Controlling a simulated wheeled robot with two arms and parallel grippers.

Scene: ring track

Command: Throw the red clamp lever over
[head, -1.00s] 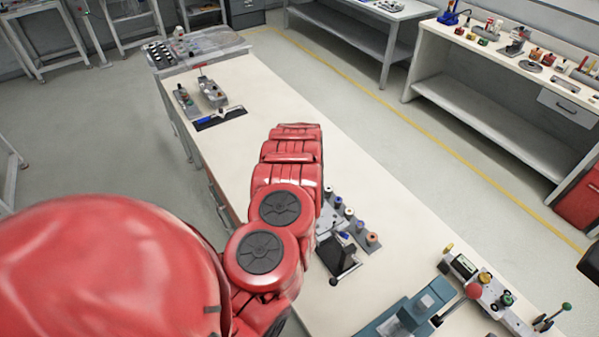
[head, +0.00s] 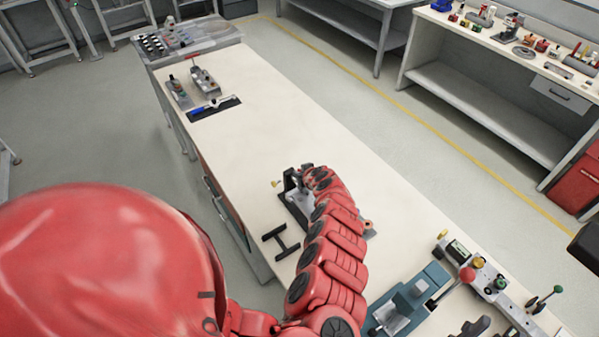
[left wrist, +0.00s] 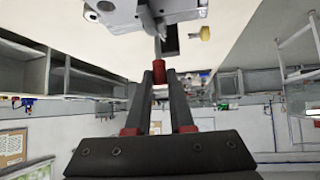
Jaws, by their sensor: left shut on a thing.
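The red clamp lever (left wrist: 158,66) shows in the left wrist view as a red grip on a metal rod. The rod runs up to a grey clamp body (left wrist: 172,9) with a yellow knob (left wrist: 205,33) at its right. My left gripper (left wrist: 158,78) is shut on the red grip, one dark finger on each side. In the head view the clamp (head: 299,202) stands on the bench, with my left gripper (head: 297,178) at its top; the red grip cannot be made out there. My right gripper is not in view.
A black H-shaped piece (head: 282,240) lies near the bench's left edge. A teal fixture (head: 410,300) and a grey fixture (head: 490,285) stand at the right. A black mat with a blue-handled tool (head: 208,108) lies farther back. The bench top (head: 270,130) between is clear.

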